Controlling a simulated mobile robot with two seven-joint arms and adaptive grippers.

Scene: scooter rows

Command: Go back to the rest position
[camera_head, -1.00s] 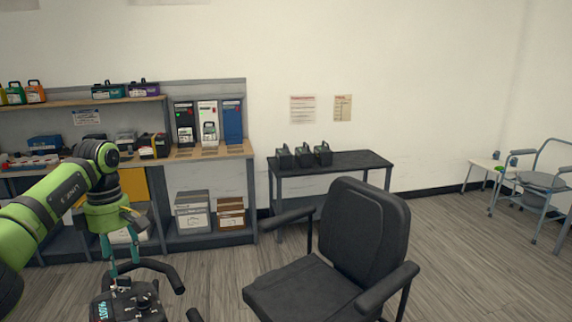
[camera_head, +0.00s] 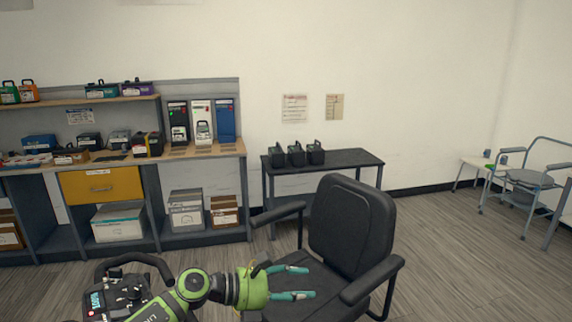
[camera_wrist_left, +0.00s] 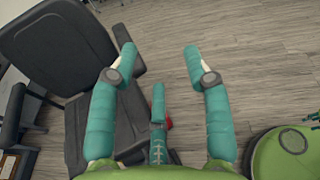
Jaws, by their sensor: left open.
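My left gripper (camera_head: 303,283) is open and empty. In the head view it points right, in front of the black scooter seat (camera_head: 285,290), with its teal fingers spread apart. In the left wrist view the open fingers (camera_wrist_left: 158,50) show over the seat and the floor, with nothing between their tips. A black tiller with a lit display (camera_head: 112,297) stands at the lower left, partly hidden by my green left arm. My right gripper does not show.
The chair's backrest (camera_head: 350,225) and armrest (camera_head: 372,280) are close to the left gripper. A dark table (camera_head: 345,159) with several black battery packs (camera_head: 296,156) stands behind. A workbench (camera_head: 220,150) with a yellow drawer (camera_head: 100,187) is at left.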

